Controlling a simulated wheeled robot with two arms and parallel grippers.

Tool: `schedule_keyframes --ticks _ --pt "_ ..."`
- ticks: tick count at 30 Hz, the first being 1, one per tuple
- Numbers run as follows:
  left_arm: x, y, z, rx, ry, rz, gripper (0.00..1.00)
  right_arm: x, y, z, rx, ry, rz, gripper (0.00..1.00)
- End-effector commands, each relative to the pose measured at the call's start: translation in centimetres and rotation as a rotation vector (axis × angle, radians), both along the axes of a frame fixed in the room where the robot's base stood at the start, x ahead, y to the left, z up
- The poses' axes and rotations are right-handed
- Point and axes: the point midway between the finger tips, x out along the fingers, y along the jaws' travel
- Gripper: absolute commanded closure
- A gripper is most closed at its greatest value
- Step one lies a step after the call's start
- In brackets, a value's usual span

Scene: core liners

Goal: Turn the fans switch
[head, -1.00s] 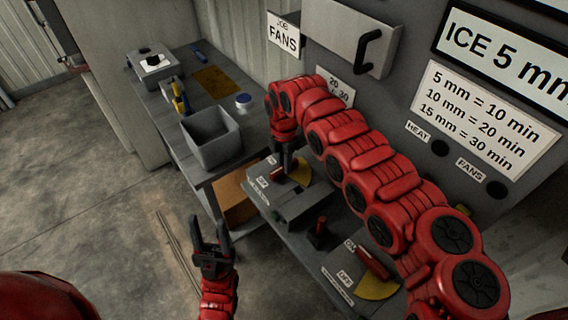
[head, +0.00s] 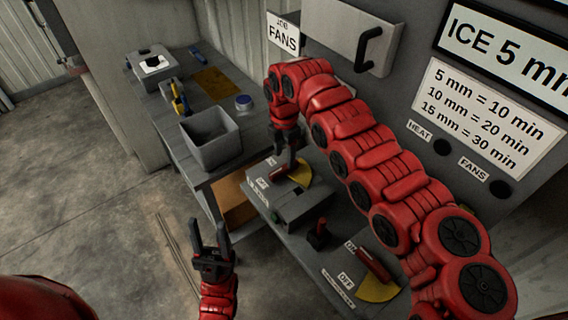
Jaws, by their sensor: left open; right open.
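Two lever switches with yellow dial plates and ON/OFF labels sit on the grey bench. The far switch (head: 304,178) has a red lever (head: 276,176). The near switch has a red lever (head: 373,264) and a yellow plate (head: 381,290). The small nameplates under the switches are too small to read. My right gripper (head: 284,166) is open, pointing down at the far switch's lever, and partly covers it; I cannot tell whether it touches. My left gripper (head: 210,242) is open and empty, low over the floor, apart from the bench.
A sign (head: 284,36) reads "JOB FANS". The wall panel has HEAT (head: 441,147) and FANS (head: 498,189) dark round indicators. A short red-topped knob (head: 319,234) stands between the switches. A grey bin (head: 211,140) sits on the left table. Floor at left is clear.

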Motion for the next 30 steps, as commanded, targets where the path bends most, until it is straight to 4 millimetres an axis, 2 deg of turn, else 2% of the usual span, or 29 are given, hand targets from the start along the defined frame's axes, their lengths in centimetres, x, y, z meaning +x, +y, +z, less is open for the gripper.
schedule_keyframes --ticks 1,5,9,13,21,30 --pt "0.0 0.0 -0.8 0.000 0.000 0.000 0.50 0.1 0.1 1.1 0.000 -0.006 0.001 0.43" --pt "0.0 0.0 -1.7 0.000 0.000 0.000 0.50 0.1 0.1 4.8 0.000 -0.009 0.002 0.43" --pt "0.0 0.0 -2.2 0.000 0.000 0.000 0.50 0.0 0.2 8.6 -0.003 -0.005 0.004 0.43" --pt "0.0 0.0 -2.4 0.000 0.000 0.000 0.50 0.0 0.2 11.3 -0.001 -0.006 0.003 0.43" --pt "0.0 0.0 -2.4 0.000 0.000 0.000 0.50 0.0 0.0 13.3 -0.001 -0.001 0.002 0.43" --pt "0.0 0.0 -2.4 0.000 0.000 0.000 0.50 0.0 0.0 13.3 -0.001 0.000 0.002 0.43"
